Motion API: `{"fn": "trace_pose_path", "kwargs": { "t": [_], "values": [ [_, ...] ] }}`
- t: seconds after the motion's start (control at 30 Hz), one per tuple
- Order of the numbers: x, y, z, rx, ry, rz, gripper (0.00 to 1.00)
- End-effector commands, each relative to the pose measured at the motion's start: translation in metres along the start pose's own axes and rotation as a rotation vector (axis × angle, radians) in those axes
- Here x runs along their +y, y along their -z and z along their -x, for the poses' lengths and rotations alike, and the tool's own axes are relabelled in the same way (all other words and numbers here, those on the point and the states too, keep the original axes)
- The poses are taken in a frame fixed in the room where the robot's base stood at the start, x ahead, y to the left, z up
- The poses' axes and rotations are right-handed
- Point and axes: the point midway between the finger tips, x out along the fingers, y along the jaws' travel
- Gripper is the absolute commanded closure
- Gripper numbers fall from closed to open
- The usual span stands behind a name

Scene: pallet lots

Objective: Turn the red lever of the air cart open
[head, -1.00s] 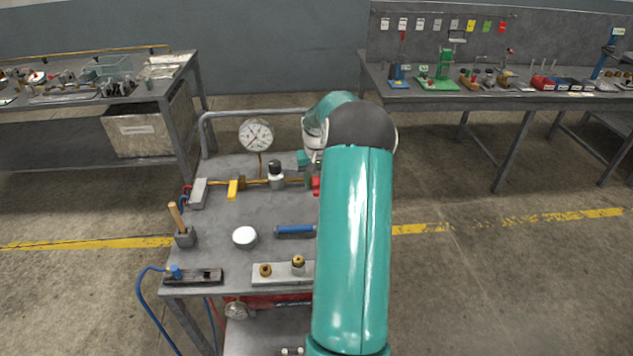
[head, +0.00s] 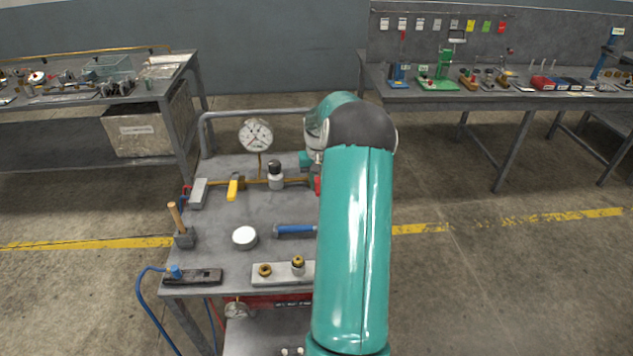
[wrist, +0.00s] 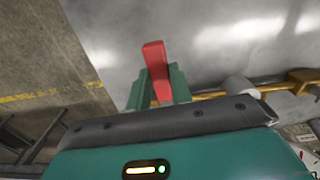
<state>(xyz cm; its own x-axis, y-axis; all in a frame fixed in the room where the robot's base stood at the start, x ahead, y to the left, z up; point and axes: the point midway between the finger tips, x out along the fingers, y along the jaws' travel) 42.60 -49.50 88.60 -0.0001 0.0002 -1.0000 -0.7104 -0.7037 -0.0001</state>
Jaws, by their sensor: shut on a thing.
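The red lever (wrist: 156,68) shows in the wrist view, sticking out between the two green fingers of my gripper (wrist: 158,88). My gripper is shut on it. In the head view only a small red part of the lever (head: 317,185) shows at the edge of my arm. The air cart (head: 212,222) stands in front of me with a brass pipe along its top. The lever's base and my fingertips are mostly hidden behind my arm in the head view.
On the cart are a pressure gauge (head: 256,135), a yellow lever (head: 234,187), a grey-and-black regulator (head: 275,176), a white disc (head: 244,237) and a blue-handled tool (head: 295,230). A workbench (head: 480,95) stands behind at right, another table (head: 75,100) at left.

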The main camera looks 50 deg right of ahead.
Motion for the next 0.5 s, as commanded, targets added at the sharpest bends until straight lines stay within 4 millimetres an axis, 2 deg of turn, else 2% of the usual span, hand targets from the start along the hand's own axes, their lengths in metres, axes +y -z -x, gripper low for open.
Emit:
{"fn": "trace_pose_path", "kwargs": {
  "t": [0.27, 0.5],
  "values": [
    [0.017, 0.001, 0.000, 0.000, -0.001, 0.176, 1.00],
    [0.035, 0.007, 0.000, 0.001, 0.000, 0.398, 1.00]
  ]
}}
